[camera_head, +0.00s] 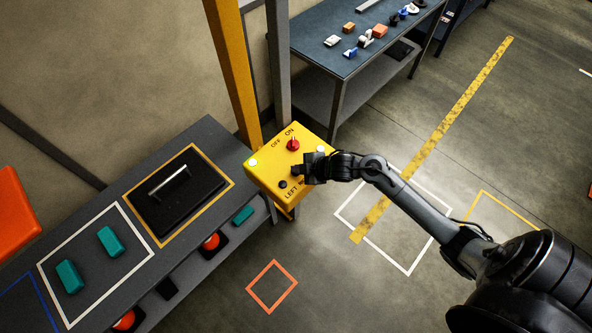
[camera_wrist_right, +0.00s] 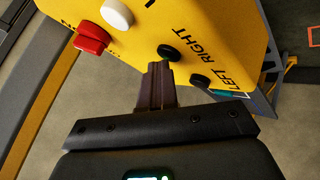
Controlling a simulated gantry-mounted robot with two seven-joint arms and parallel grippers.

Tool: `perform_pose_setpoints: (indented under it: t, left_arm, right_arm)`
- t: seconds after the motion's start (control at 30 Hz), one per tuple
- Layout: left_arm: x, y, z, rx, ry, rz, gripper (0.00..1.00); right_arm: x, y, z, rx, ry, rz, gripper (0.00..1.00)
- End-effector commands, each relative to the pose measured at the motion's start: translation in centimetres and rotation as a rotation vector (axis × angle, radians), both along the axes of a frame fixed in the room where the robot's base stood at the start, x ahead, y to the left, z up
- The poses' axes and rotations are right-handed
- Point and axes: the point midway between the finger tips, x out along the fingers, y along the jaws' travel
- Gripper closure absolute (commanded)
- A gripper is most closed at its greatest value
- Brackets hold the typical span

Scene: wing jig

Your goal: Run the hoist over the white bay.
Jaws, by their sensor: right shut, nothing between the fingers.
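A yellow control box (camera_head: 270,170) has a red knob (camera_head: 293,145) by the words ON and OFF, and black buttons marked LEFT and RIGHT. My right gripper (camera_head: 299,170) is shut and empty at the box face. In the right wrist view its fingertips (camera_wrist_right: 159,68) are close to the black button by RIGHT (camera_wrist_right: 168,52); I cannot tell whether they touch. The LEFT button (camera_wrist_right: 200,81) is beside them. A white outline (camera_head: 118,217) on the bench surrounds two teal blocks; another white outline (camera_head: 407,273) lies on the floor. No hoist is clearly identifiable. My left gripper is out of view.
A black plate with a handle (camera_head: 172,187) lies inside a yellow outline on the bench. A yellow post (camera_head: 234,70) rises behind the box. An orange object (camera_head: 16,205) shows at the left edge. A blue-topped table (camera_head: 310,25) with small parts stands at the back.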

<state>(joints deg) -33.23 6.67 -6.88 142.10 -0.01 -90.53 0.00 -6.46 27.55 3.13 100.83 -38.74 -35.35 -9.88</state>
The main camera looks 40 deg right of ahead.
Motion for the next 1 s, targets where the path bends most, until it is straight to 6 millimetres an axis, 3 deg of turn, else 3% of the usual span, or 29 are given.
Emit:
perform_pose_setpoints:
  t: [0.73,1.0]
  left_arm:
    - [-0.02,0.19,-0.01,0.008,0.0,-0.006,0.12]
    - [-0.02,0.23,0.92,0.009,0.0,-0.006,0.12]
  right_arm:
    - [-0.04,0.0,-0.06,0.0,0.001,0.0,1.0]
    - [-0.05,0.02,0.8,0.0,0.002,0.001,1.0]
